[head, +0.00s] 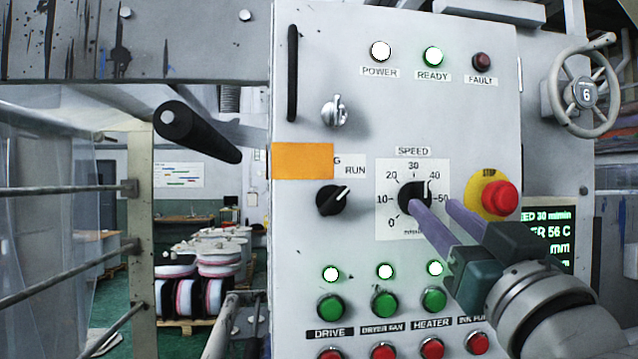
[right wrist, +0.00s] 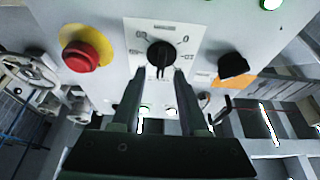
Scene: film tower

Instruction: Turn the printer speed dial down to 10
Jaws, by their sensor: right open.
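The speed dial (head: 408,192) is a black knob on a white scale plate (head: 385,228) marked 0 to 50, on the grey control panel. Its pointer setting is hard to read because my finger partly covers it. My right gripper (head: 432,204) is open in front of the dial, its fingers reaching in from the lower right. In the right wrist view, the dial (right wrist: 160,54) lies ahead of the fingertips, centred between the two open fingers (right wrist: 159,74); contact cannot be told. My left gripper is out of view.
A red stop button (head: 500,198) on a yellow disc sits just right of the dial. A black run switch (head: 333,199) and orange label (head: 302,161) are left. Green buttons (head: 384,304) line up below. A handwheel (head: 584,93) stands at upper right.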

